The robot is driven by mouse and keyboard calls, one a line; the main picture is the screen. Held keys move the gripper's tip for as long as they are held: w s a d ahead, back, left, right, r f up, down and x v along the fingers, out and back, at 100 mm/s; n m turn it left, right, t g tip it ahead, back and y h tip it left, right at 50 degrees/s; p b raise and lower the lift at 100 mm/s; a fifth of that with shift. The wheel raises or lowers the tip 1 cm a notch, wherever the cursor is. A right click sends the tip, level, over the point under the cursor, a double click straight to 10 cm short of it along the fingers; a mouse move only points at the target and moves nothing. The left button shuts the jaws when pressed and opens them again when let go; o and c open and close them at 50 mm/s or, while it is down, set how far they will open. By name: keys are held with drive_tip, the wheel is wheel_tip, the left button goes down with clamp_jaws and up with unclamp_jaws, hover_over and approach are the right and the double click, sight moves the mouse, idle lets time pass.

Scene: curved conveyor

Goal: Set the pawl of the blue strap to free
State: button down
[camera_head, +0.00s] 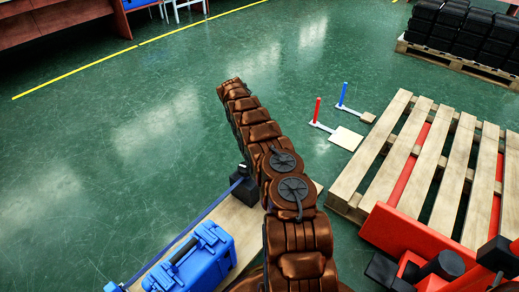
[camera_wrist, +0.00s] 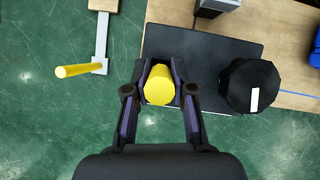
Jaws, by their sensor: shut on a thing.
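In the wrist view my gripper (camera_wrist: 159,82) is shut on a yellow round-ended grip (camera_wrist: 159,85), which sits between its two fingers over a black plate (camera_wrist: 205,52). To its right, apart from the fingers, is a black round part with a white mark (camera_wrist: 250,86). I cannot tell which part is the pawl or how it is set. The blue strap (camera_wrist: 292,92) runs off right from the black round part. In the head view the blue strap (camera_head: 180,238) runs along the wooden board from a black block (camera_head: 243,189). My arm hides the gripper there.
A blue case (camera_head: 190,258) stands on the board (camera_head: 228,222) beside the strap. A yellow post (camera_wrist: 75,70) stands on the floor left of the gripper. Red (camera_head: 317,110) and blue (camera_head: 344,94) posts and a slatted pallet (camera_head: 385,150) are right of my arm.

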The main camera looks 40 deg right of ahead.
drive_tip(key=shift+w, duration=0.1)
drive_tip(key=c, duration=1)
unclamp_jaws()
drive_tip(key=shift+o, duration=0.2)
drive_tip(key=shift+r, duration=0.15)
wheel_tip(320, 180, up, 9)
drive_tip(key=shift+f, duration=0.15)
drive_tip(key=shift+r, duration=0.5)
drive_tip(key=shift+c, duration=0.5)
